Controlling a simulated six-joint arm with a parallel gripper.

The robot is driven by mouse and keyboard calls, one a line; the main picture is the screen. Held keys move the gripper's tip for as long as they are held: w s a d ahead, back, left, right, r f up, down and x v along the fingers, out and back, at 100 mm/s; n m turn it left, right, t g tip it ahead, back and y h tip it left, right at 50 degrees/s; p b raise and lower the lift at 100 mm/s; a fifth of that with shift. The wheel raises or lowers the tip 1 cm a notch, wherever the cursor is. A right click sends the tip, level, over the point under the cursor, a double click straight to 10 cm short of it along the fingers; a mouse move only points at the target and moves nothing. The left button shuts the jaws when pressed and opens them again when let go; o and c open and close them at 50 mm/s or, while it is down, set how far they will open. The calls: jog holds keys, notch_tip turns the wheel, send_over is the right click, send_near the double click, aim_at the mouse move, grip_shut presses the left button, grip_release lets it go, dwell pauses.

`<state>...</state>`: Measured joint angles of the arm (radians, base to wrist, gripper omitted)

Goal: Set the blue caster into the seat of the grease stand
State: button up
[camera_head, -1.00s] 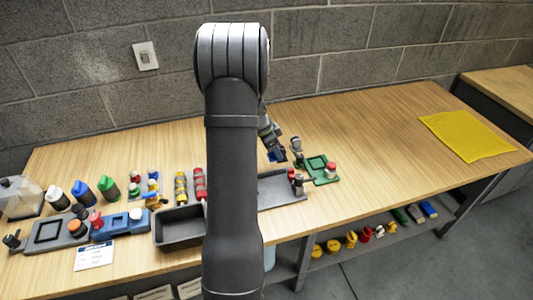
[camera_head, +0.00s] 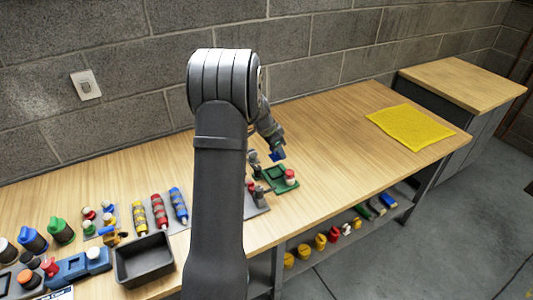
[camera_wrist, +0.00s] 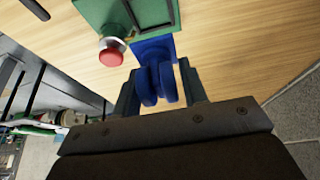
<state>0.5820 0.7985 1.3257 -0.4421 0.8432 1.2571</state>
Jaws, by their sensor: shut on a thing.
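My gripper (camera_wrist: 160,92) is shut on the blue caster, whose twin wheels (camera_wrist: 157,84) sit between the fingers and whose flat plate (camera_wrist: 154,50) points away from the palm. In the head view the blue caster (camera_head: 277,156) is a small patch at the gripper tip, above the table. A green stand (camera_head: 267,188) with a square framed seat and a red knob (camera_head: 290,175) lies just below it; I cannot tell if this is the grease stand. In the wrist view the green stand (camera_wrist: 103,12) is just beyond the plate; whether they touch is unclear.
A grey post (camera_head: 254,160) stands at the green stand's left. A dark bin (camera_head: 145,262), bottles, coloured cylinders and a blue stand (camera_head: 75,268) fill the table's left. A yellow mat (camera_head: 417,128) lies right. The tabletop between mat and green stand is clear.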

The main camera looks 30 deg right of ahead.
send_over(280, 171)
jog(key=a, duration=0.1)
jog(key=shift+a+f, duration=0.2)
jog(key=shift+f, duration=2.55)
jog(key=shift+f, duration=1.05)
jog(key=o, duration=1.1)
jog(key=v, duration=1.7)
jog(key=shift+a+r, duration=0.1)
jog(key=x, duration=1.7)
jog(key=shift+f, duration=0.2)
jog(key=shift+r, duration=0.15)
